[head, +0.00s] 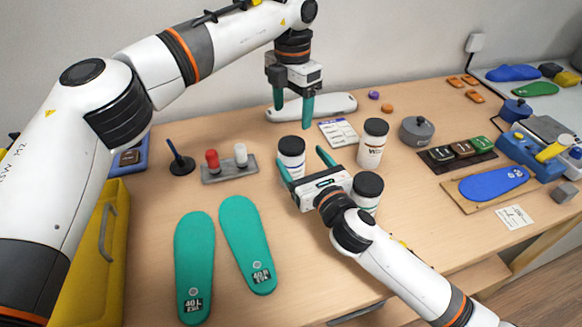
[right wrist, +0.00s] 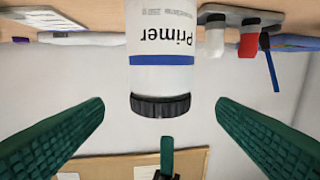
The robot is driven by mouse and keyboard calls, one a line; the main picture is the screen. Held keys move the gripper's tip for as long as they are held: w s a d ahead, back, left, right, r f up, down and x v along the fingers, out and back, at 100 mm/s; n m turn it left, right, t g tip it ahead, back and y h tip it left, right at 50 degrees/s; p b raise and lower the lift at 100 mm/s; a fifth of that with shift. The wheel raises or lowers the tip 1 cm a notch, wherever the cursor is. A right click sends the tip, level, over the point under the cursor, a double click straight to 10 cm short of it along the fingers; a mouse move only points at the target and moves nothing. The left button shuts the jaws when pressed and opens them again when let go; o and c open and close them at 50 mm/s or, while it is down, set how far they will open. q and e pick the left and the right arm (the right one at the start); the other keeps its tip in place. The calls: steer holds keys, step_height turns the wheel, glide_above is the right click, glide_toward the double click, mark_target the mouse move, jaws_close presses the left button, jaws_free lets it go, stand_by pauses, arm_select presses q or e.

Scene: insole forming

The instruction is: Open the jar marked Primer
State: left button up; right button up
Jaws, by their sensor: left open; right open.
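The Primer jar (head: 291,158) is a white jar with a black lid and a blue band, standing upright on the table. In the right wrist view the jar (right wrist: 163,45) appears upside down with its label readable, its black lid (right wrist: 160,105) toward the bottom. My right gripper (head: 302,157) is open, with its teal fingers on either side of the line to the jar; neither finger visibly touches it. My left gripper (head: 293,108) is open and empty, pointing down above and behind the jar. A teal tip (right wrist: 167,153) beyond the lid appears to be its finger.
Two other black-lidded white jars stand close by, one behind right (head: 371,150) and one beside my right wrist (head: 367,188). A grey stand with red and white knobs (head: 229,169) is to the left. Teal insoles (head: 194,255) lie in front left.

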mark_target(297, 167)
step_height(297, 167, down, 4)
steer(key=shift+r, duration=0.1)
steer(key=x, duration=0.7)
steer(key=shift+w+a+r, duration=0.2)
steer(key=shift+w+r, duration=0.05)
steer(key=shift+r, duration=0.05)
arm_select(q)
steer(key=shift+w, duration=0.1)
